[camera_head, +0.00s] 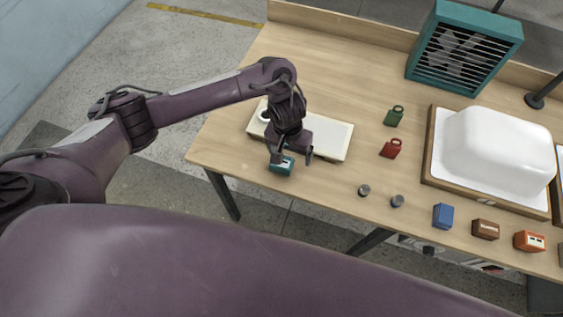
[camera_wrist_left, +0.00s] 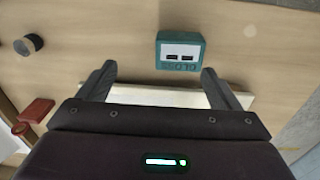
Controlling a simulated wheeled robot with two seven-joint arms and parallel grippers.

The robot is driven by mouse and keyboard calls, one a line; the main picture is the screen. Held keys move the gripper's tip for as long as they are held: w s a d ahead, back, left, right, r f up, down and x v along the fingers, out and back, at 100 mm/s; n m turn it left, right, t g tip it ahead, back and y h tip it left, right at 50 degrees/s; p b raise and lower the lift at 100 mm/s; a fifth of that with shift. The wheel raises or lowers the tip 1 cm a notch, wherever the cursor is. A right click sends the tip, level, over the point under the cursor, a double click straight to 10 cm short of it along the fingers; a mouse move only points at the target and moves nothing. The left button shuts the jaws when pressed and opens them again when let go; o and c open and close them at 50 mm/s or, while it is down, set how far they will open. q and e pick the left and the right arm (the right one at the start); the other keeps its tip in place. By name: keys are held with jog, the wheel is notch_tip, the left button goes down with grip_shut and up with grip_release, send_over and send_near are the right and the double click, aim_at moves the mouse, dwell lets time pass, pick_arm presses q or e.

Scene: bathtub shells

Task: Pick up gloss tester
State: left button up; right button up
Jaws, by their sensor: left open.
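The gloss tester (camera_head: 282,166) is a small teal box with a pale display, standing on the wooden table near its front edge. It also shows in the left wrist view (camera_wrist_left: 180,51), with lettering on its side that reads as "GLOSS". My left gripper (camera_head: 291,158) is open above the tester, at the front of a white board. In the left wrist view the fingertips (camera_wrist_left: 157,72) are apart. The tester lies between and just beyond them, not held. My right gripper is in neither view.
The white board (camera_head: 328,139) lies behind the tester. To the right are a green tag (camera_head: 394,116), a red tag (camera_head: 391,148), two small grey cylinders (camera_head: 364,190), a blue box (camera_head: 443,215) and a white tub shell (camera_head: 498,146). A teal fan box (camera_head: 465,47) stands at the back.

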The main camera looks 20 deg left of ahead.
pick_arm(q)
jog(key=shift+a+f+n+y+b, duration=0.15)
jog(key=shift+a+n+b, duration=0.05)
jog(key=shift+a, duration=0.35)
jog(key=shift+a+f+n+y+b, duration=0.1)
jog(key=shift+a+n+y+b, duration=0.1)
jog(key=shift+a, duration=0.35)
notch_tip(320, 180, down, 3)
jog(key=shift+f+b, duration=0.1)
jog(key=shift+b, duration=0.8)
jog(key=shift+w+f, duration=0.1)
jog(key=shift+f, duration=1.7)
jog(key=shift+c, duration=0.4)
jog(key=c, duration=1.1)
jog(key=shift+r, duration=0.15)
